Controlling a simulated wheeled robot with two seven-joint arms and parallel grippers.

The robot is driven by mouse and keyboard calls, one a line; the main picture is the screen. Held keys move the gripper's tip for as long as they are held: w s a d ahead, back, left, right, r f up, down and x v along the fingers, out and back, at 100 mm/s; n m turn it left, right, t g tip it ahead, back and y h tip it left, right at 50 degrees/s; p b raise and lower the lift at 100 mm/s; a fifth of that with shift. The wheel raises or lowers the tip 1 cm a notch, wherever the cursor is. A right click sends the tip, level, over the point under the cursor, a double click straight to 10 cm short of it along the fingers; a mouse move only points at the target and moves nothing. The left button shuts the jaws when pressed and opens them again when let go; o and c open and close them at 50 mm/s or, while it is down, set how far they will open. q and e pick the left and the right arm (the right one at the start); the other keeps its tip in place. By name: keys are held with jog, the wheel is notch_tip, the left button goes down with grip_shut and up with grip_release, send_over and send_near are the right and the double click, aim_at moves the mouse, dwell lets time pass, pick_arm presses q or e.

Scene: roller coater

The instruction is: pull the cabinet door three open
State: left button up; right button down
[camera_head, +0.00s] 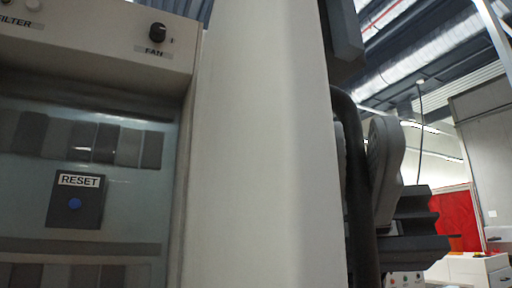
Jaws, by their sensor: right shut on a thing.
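A tall pale panel (265,150) fills the middle of the head view, close to me; it appears to be the cabinet door, though its number does not show. A dark curved vertical handle (360,215) runs down its right side. My right gripper (362,165) is shut on this handle, with one grey finger to the right of it and part of the other just left of it. Most of the right arm is out of view or hidden. I cannot tell how far the door stands from its frame. My left gripper is not in view.
Left of the panel is a machine face with a FAN knob (158,33) and a glazed area (130,190) with a blue RESET button (75,203). At far right are a red panel (455,220) and white cabinets (470,268), with ceiling ducts (420,75) above.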

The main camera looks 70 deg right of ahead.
jog(key=shift+s+d+r+n+g, duration=0.1)
jog(key=shift+s+d+n+g, duration=0.1)
jog(key=shift+s+d+g, duration=0.35)
jog(key=shift+s+d+r+n+g, duration=0.1)
jog(key=shift+s+d+n+g, duration=0.15)
jog(key=shift+s+d, duration=0.45)
jog(key=shift+w+d, duration=0.15)
jog(key=shift+w, duration=0.05)
jog(key=c, duration=1.8)
grip_release()
jog(key=shift+o, duration=0.2)
jog(key=shift+f, duration=0.1)
jog(key=b+v, duration=0.1)
jog(key=v, duration=0.6)
jog(key=shift+d+f, duration=0.2)
jog(key=shift+d, duration=0.1)
